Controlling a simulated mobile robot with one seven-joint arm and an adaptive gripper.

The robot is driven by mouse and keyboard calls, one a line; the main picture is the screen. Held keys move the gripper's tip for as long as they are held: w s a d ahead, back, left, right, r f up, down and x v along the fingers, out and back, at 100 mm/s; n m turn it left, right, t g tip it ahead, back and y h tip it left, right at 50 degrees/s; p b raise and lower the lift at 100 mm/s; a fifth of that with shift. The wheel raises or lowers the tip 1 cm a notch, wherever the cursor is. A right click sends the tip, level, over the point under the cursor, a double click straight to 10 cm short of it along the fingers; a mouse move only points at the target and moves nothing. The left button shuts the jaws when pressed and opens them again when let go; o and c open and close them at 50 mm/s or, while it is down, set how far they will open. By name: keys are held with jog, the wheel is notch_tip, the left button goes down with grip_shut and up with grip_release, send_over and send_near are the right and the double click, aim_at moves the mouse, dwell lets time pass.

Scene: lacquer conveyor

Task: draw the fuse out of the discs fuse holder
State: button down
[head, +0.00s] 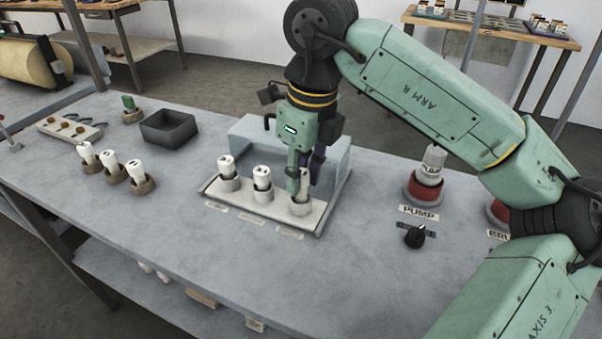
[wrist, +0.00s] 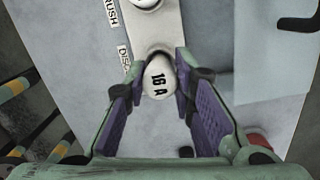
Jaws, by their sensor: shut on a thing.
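The white fuse marked 16 A (wrist: 159,80) is between my gripper's (wrist: 160,66) purple-padded fingers in the wrist view, beside a label partly reading DISC (wrist: 124,55). In the head view my gripper (head: 303,182) is at the right end of a white panel (head: 243,212), shut on this fuse from above. The fuse stands upright at the discs fuse holder (head: 300,208); the fingers partly hide it, and I cannot tell how deep it sits. Two other white fuses stand in the left holder (head: 228,184) and middle holder (head: 263,196) of the panel.
A grey-blue housing (head: 262,137) stands right behind the panel. Several white fuses in brown holders (head: 137,186), a dark tray (head: 170,140) and a green piece (head: 128,102) are to the left. A red-based pump lamp (head: 421,194) and black knob (head: 414,237) are right. The front bench is clear.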

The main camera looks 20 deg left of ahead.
jog(key=shift+r+p, duration=1.15)
jog(key=shift+r, duration=0.75)
jog(key=shift+r, duration=0.1)
jog(key=shift+r+p, duration=1)
jog(key=shift+r, duration=0.45)
